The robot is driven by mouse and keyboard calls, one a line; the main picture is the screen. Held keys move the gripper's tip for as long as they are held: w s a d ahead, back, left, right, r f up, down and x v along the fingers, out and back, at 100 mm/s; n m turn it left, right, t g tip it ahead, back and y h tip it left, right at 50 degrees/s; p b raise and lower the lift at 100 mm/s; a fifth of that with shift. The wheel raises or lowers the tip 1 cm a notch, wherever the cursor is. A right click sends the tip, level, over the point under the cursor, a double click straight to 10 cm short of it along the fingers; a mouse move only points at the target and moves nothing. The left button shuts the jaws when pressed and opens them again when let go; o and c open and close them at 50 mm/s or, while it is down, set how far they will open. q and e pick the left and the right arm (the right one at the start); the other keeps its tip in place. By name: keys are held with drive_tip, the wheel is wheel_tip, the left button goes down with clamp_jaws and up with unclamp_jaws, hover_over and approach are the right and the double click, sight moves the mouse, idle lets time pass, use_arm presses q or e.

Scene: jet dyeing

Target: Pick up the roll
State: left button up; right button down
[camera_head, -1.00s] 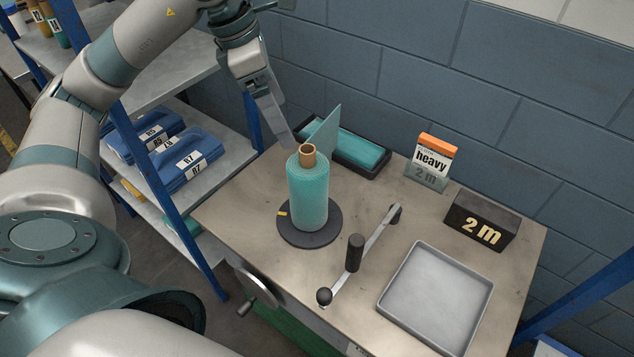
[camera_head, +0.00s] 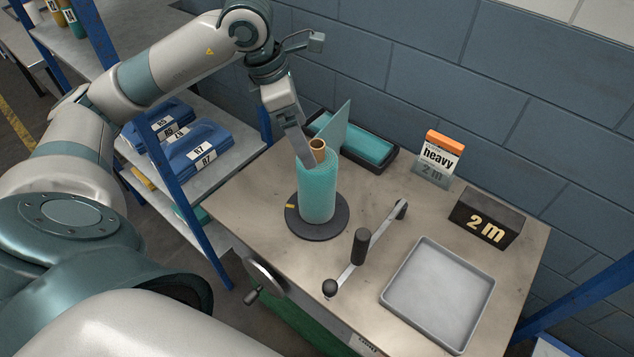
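The teal roll (camera_head: 317,192) stands upright on a round dark turntable (camera_head: 333,228) on the workbench. Its brown core tube (camera_head: 318,146) sticks out at the top. My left gripper (camera_head: 305,150) reaches down from the upper left, with its finger end beside the top of the roll, overlapping its upper left edge in the picture. Whether it touches the roll, and its finger gap, cannot be made out. A thin teal sheet (camera_head: 334,125) stands just behind the roll. My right gripper is not in view.
A grey tray (camera_head: 438,293) lies at the front right. A "2 m" block (camera_head: 485,220), a "heavy" card (camera_head: 439,157) and a dark tray with teal material (camera_head: 370,152) stand behind. A blue-post shelf (camera_head: 182,195) is left.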

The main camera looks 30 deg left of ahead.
sight(317, 181)
use_arm(q)
drive_tip(key=p+x, duration=0.1)
drive_tip(key=x, duration=0.3)
drive_tip(key=shift+w+d+f, duration=0.15)
drive_tip(key=shift+f, duration=0.4)
drive_tip(key=shift+w+f+p, duration=0.1)
drive_tip(key=shift+f+p, duration=0.15)
drive_tip(key=shift+p, duration=0.25)
drive_tip(key=p+x, duration=0.2)
drive_tip(key=x, duration=0.2)
drive_tip(key=shift+r, duration=0.1)
drive_tip(key=shift+w+f, duration=0.1)
drive_tip(key=shift+f, duration=0.25)
drive_tip(key=c, duration=1.9)
